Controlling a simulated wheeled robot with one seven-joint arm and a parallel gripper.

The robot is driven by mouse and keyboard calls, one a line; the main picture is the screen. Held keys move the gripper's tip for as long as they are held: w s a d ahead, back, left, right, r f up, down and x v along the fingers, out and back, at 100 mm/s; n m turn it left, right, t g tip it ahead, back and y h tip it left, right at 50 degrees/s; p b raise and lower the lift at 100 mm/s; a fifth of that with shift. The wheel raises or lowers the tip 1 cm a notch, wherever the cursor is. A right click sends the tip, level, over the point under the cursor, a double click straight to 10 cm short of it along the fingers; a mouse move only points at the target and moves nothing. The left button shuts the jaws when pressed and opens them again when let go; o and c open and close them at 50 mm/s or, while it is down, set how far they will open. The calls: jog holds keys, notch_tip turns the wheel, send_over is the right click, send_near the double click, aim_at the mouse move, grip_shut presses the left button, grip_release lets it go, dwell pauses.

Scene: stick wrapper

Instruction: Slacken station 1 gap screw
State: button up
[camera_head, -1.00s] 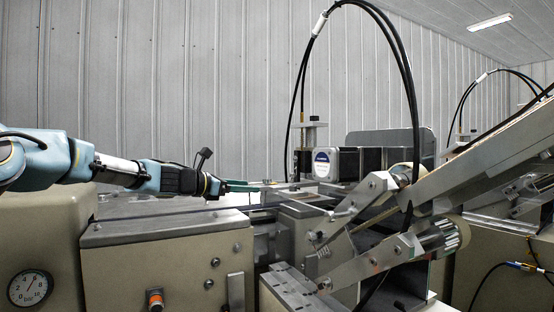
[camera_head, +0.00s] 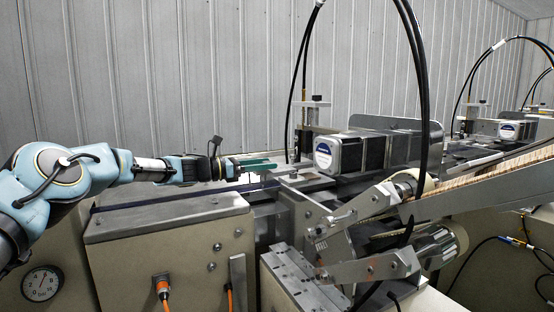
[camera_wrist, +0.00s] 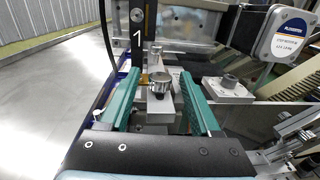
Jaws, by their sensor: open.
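My gripper (camera_wrist: 158,74) has two green fingers, spread open and empty. The screw head appears between them in the picture, with clear space on both sides; neither finger visibly touches it. In the head view my gripper (camera_head: 274,162) reaches in from the left, level above the machine's rail. The screw head is not clear in that view.
A motor box (camera_head: 338,155) with a round label stands right of my gripper. Black hoses (camera_head: 418,80) arch over the machine. A feed chute (camera_head: 485,180) slopes at the right. A beige cabinet (camera_head: 168,240) lies below my arm. A bolted bracket (camera_wrist: 229,88) is right of the fingers.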

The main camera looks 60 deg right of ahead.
jog(key=shift+p+x, duration=0.5)
jog(key=shift+x, duration=1.65)
grip_shut()
